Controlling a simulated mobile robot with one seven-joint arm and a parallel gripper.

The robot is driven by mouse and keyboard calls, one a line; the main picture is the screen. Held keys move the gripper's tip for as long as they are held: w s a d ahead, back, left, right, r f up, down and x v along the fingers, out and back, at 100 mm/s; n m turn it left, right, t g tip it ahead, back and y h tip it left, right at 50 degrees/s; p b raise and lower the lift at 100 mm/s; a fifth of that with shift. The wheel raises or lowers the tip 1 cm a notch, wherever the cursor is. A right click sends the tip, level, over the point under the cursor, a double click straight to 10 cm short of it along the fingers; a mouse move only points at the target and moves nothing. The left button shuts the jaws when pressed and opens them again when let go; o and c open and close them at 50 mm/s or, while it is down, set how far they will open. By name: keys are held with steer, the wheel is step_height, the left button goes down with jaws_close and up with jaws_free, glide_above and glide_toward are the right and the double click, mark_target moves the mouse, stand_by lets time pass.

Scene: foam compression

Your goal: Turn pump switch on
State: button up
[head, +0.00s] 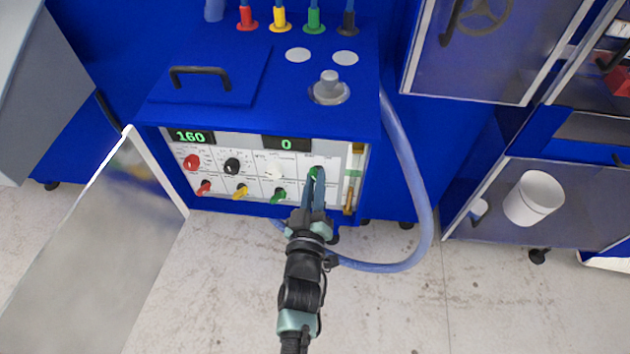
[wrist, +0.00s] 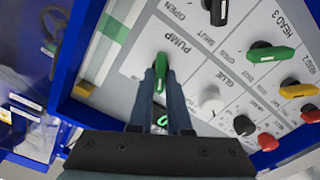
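The pump switch is a small green handle on the white control panel. In the wrist view, the pump switch (wrist: 161,62) sits beside the word PUMP, its handle pointing along my fingers. My gripper (wrist: 161,74) has its two blue-grey fingers close on either side of the handle, and they look shut on it. In the head view, my gripper (head: 315,178) reaches the panel's lower right part and the green pump switch (head: 314,172) shows at the fingertips. The fingers hide part of the handle.
The control panel (head: 225,150) has red, black, white, yellow and green knobs left of my gripper. Displays (head: 190,136) read 160 and 0. A blue hose (head: 418,190) loops at the right. An open door (head: 100,240) stands left. A white bucket (head: 533,198) is farther right.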

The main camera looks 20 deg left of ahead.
jaws_close()
steer(key=shift+m, duration=0.3)
steer(key=m+b, duration=0.1)
steer(key=m, duration=0.2)
steer(key=m+b, duration=0.1)
steer(key=m, duration=0.3)
steer(key=m+b, duration=0.1)
steer(key=m, duration=0.3)
steer(key=shift+d+f+b, duration=0.1)
steer(key=shift+d+b, duration=0.15)
steer(key=shift+b, duration=0.05)
steer(key=shift+m, duration=0.3)
steer(key=o, duration=0.6)
jaws_free()
steer(key=shift+w, duration=0.1)
